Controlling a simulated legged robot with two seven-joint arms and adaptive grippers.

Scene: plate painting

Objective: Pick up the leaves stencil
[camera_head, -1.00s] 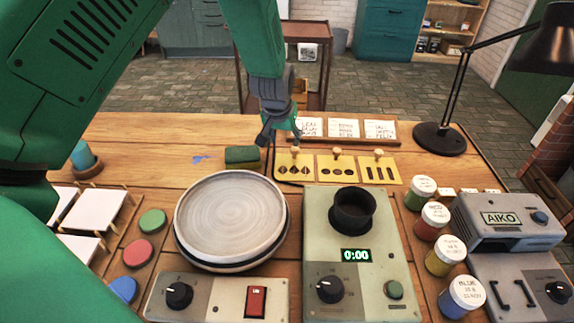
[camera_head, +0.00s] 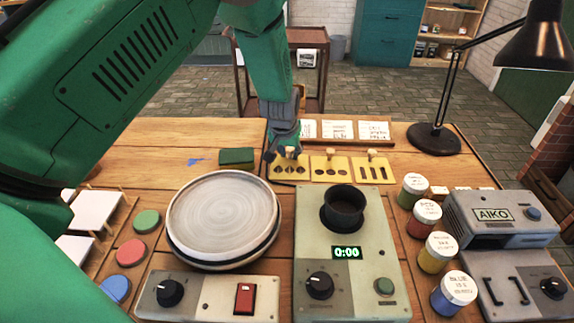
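The leaves stencil (camera_head: 289,172) is the leftmost of three yellow plates at the back of the table. It has dark leaf-shaped cutouts and a small knob, now partly hidden by my gripper. It appears to lie flat in its place. My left gripper (camera_head: 284,152) is right at the knob, pointing down, with its fingers spread apart. I cannot tell whether the fingers touch the knob. My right gripper is not in view.
The dots stencil (camera_head: 329,175) and the bars stencil (camera_head: 376,175) lie just right of it. A card rack (camera_head: 345,143) stands behind, a green sponge (camera_head: 237,156) to the left. A round plate (camera_head: 222,213) sits in front. Paint jars (camera_head: 437,252) and a lamp (camera_head: 434,139) stand right.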

